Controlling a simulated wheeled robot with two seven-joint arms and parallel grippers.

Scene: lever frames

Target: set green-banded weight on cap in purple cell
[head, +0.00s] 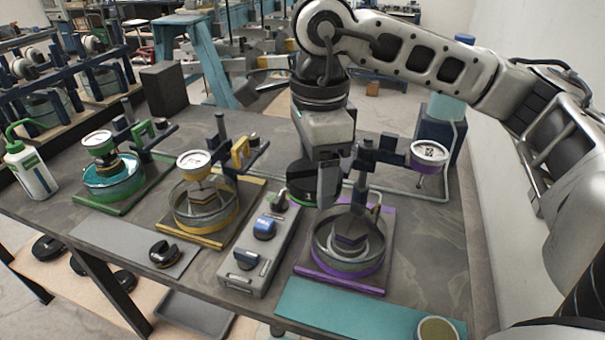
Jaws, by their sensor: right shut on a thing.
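My right gripper (316,190) points down and is shut on a dark weight with a green rim (300,200); the fingers hide part of it. It is held in the air, behind and left of the purple cell (348,266). This cell is a round clear-walled dish on a purple-edged base. A dark cap (349,242) sits in its middle, with nothing seen resting on it. The purple frame's lever and post (362,170) rise behind the cell, close to the right of the gripper. My left gripper is not in view.
A grey block (240,283) left of the purple cell carries a blue-banded weight (264,227) and a dark weight (246,258). The yellow (205,215) and green (113,185) lever frames stand further left. A teal mat (340,312) lies in front.

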